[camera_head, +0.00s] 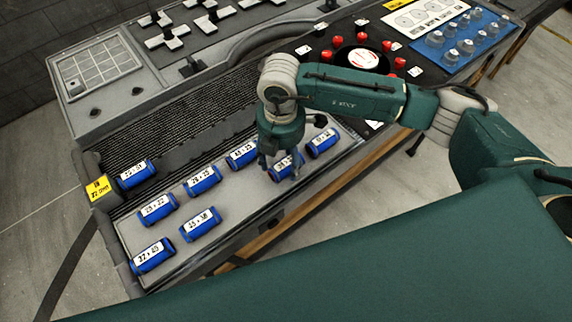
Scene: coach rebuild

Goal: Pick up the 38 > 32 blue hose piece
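Several blue hose pieces with white number labels lie on the grey tray (235,215) at the front of the bench. My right gripper (281,170) points down at one blue hose piece (286,168) in the right part of the tray. Its label is partly covered by the fingers and seems to start with 38; I cannot read the rest surely. The fingers are at this piece, which lies on the tray. I cannot tell whether they are closed on it. My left gripper is not in view.
Close neighbours are a hose piece (323,143) on the right and another (243,154) on the left. More lie further left, such as one (200,224) near the front edge. A yellow label block (99,188) stands at the left. Red knobs and a blue mat (462,42) are behind.

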